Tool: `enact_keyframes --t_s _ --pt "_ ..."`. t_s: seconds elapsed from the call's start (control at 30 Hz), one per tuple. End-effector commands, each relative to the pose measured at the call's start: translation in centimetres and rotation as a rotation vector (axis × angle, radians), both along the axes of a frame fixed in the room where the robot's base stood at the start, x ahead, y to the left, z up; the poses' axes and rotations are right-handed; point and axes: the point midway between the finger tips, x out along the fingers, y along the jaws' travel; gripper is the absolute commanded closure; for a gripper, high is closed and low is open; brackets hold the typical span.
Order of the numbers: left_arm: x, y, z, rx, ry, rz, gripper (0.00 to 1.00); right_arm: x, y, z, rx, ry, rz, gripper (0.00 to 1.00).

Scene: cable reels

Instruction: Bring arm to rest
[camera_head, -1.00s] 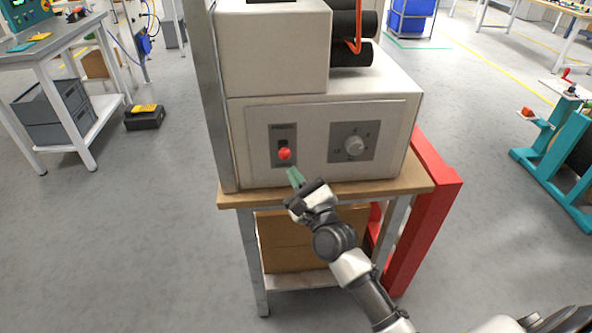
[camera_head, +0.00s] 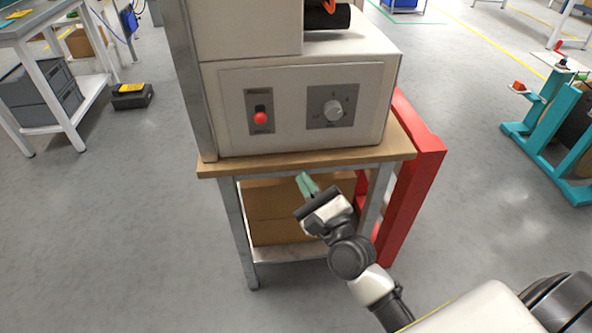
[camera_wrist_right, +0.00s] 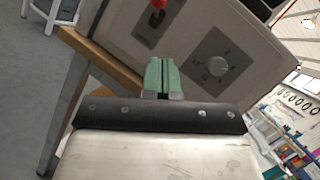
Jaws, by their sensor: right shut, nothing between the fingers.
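My right gripper (camera_head: 307,184) has green fingers, shut with nothing between them. In the head view it is in front of the wooden stand, below the front edge of its top. In the right wrist view the green fingers (camera_wrist_right: 162,75) are together, with the machine's panel beyond them. The machine (camera_head: 302,105) is a beige box with a red-knobbed switch (camera_head: 260,117) and a grey dial (camera_head: 333,110); the gripper is apart from both. The switch also shows in the right wrist view (camera_wrist_right: 158,6). My left gripper is not in view.
The stand's wooden top (camera_head: 310,161) and a red post (camera_head: 410,190) at its right are close to my right arm. A cardboard box (camera_head: 270,212) is on the lower shelf. A teal reel stand (camera_head: 550,130) is at the right.

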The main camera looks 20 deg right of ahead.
Motion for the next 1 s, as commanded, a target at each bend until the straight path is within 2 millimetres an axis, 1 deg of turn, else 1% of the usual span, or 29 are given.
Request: enact_keyframes --t_s 0.03,0.17,0.4,0.63,0.67,0.73,0.77,0.87,0.9,0.97,1.0 --pt "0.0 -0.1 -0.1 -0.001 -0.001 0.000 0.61 -0.4 -0.1 -0.1 0.000 0.001 -0.001 1.00" --pt "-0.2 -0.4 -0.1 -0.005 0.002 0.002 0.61 -0.9 -0.1 0.0 0.001 -0.001 0.001 1.00" --pt "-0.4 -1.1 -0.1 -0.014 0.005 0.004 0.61 -0.9 -0.1 0.0 0.001 -0.001 0.001 1.00" --pt "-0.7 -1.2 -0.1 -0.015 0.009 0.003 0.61 -0.9 -0.1 0.0 0.000 0.000 0.000 1.00" --pt "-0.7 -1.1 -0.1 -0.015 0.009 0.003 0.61 -0.8 -0.1 -0.1 -0.003 0.002 0.000 1.00" --pt "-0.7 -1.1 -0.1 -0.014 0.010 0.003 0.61 -0.7 -0.1 -1.0 -0.034 0.020 -0.008 1.00" --pt "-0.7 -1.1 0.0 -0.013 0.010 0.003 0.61 -0.5 0.0 -1.7 -0.064 0.036 -0.014 1.00" --pt "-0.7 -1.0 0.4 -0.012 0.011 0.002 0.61 0.1 0.1 -6.1 -0.229 0.121 -0.041 1.00" --pt "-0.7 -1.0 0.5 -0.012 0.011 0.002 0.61 0.2 0.2 -8.6 -0.328 0.169 -0.049 1.00" --pt "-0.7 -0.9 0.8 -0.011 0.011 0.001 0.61 0.0 0.3 -13.0 -0.501 0.249 -0.048 1.00" --pt "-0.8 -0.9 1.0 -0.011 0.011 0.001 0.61 -0.4 0.3 -16.1 -0.625 0.302 -0.038 1.00"
